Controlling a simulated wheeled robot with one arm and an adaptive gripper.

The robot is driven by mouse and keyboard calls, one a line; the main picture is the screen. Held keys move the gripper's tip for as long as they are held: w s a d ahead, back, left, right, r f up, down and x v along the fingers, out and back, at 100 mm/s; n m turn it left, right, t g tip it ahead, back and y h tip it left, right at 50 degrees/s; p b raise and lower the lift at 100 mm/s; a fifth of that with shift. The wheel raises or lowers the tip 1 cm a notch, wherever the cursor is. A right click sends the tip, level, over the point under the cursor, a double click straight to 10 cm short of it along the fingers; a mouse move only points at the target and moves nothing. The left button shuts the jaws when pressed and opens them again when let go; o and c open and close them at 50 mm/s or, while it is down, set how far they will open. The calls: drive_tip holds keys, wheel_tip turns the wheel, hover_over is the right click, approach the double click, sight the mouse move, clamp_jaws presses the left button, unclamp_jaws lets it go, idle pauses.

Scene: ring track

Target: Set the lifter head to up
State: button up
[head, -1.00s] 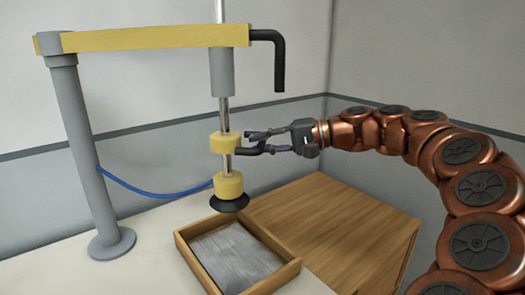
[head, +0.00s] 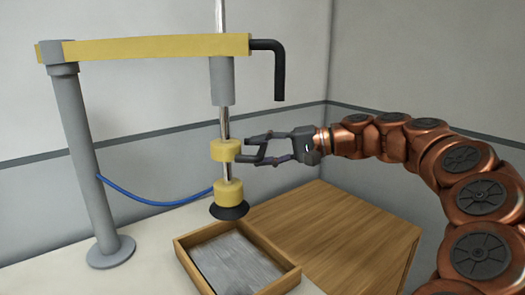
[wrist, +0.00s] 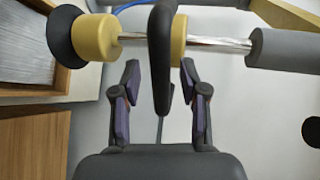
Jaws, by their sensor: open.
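The lifter head is a yellow block with a black suction cup (head: 229,212) on a vertical metal rod. It hangs low, just above and behind the shallow tray. Higher on the rod is a yellow collar (head: 225,150), from which a black handle (wrist: 161,50) sticks out. My gripper (head: 244,149) is open at the right of the collar. In the wrist view its fingers stand on either side of the handle, with gaps showing. The handle is mostly hidden by the fingers in the head view.
A yellow beam (head: 150,47) with a bent black bar (head: 279,75) extends above my gripper from a grey post (head: 85,160). A wooden tray (head: 287,283) with a grey sheet stands below. A wooden block (head: 345,230) is below my arm. A blue hose (head: 150,202) hangs at the left.

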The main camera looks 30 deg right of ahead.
sight(261, 161)
drive_tip(key=v, duration=1.1)
drive_tip(key=shift+s+d, duration=0.15)
drive_tip(key=shift+d, duration=0.2)
drive_tip(key=shift+r, duration=0.1)
drive_tip(key=a+n+g, duration=0.1)
drive_tip(key=a, duration=0.3)
drive_tip(key=a+g+p, duration=0.1)
drive_tip(key=a, duration=0.4)
drive_tip(key=s+a+f+n+g+h+p, duration=0.1)
drive_tip(key=a+g, duration=0.1)
drive_tip(key=a, duration=0.2)
drive_tip(key=shift+a+f+n, duration=0.1)
drive_tip(key=shift+a+n, duration=0.2)
drive_tip(key=shift+a, duration=0.1)
drive_tip(key=s+a+f+n+g+h+p, duration=0.1)
drive_tip(key=s+a+f+g+h, duration=0.15)
drive_tip(key=a, duration=0.35)
drive_tip(key=s+a+f+n+g+h+p, duration=0.1)
drive_tip(key=s+a+f, duration=0.3)
drive_tip(key=a, duration=0.1)
drive_tip(key=s+d+f+n+g+h+p, duration=0.1)
drive_tip(key=s+d+f+h, duration=0.1)
drive_tip(key=s+f+h, duration=0.2)
drive_tip(key=s+d+f+n+g+h+p, duration=0.1)
drive_tip(key=s+f+h, duration=0.3)
drive_tip(key=s+f, duration=0.7)
drive_tip(key=s+d+g+p, duration=0.1)
drive_tip(key=s, duration=0.3)
drive_tip(key=shift+d+p, duration=0.3)
drive_tip(key=shift+d, duration=0.05)
